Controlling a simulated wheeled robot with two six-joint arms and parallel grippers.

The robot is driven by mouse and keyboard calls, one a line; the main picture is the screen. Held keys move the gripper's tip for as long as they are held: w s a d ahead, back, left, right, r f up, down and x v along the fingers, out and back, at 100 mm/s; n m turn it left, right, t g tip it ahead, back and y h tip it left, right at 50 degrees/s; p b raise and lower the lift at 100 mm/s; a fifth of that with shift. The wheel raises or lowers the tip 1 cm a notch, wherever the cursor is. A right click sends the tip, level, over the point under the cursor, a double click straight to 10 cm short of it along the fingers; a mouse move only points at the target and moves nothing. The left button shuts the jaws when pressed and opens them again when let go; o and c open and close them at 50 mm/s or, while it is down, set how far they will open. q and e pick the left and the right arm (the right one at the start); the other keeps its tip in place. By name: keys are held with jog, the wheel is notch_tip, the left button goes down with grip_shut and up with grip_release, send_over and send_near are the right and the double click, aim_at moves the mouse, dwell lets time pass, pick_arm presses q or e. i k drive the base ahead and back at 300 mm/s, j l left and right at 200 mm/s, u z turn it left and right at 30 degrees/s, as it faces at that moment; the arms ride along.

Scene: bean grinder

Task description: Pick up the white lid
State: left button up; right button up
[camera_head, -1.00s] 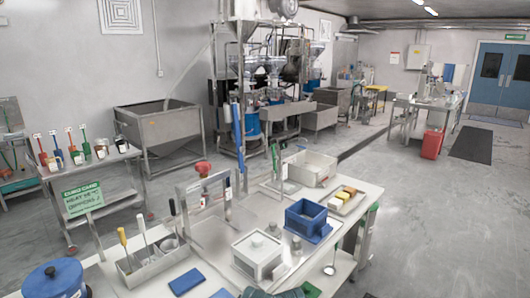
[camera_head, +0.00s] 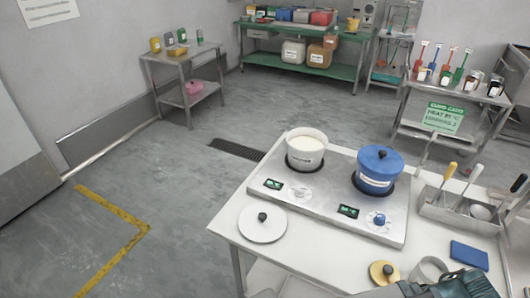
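The white lid (camera_head: 262,226) is a flat round disc with a black knob. It lies knob up on the white table near its left corner, in front of the two-burner hot plate (camera_head: 330,205). A white pot (camera_head: 306,154) without a lid stands on the left burner and holds a pale content. A blue pot (camera_head: 376,180) with a blue lid (camera_head: 380,158) stands on the right burner. Neither of my grippers can be made out in this view. Nothing touches the white lid.
A yellow round lid (camera_head: 384,273), a blue block (camera_head: 468,255) and a tool tray (camera_head: 455,215) with upright handles are to the right. A dark object at the bottom right edge is unclear. The floor left of the table is clear.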

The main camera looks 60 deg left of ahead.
aim_at(262, 222)
jog(key=u, duration=1.7)
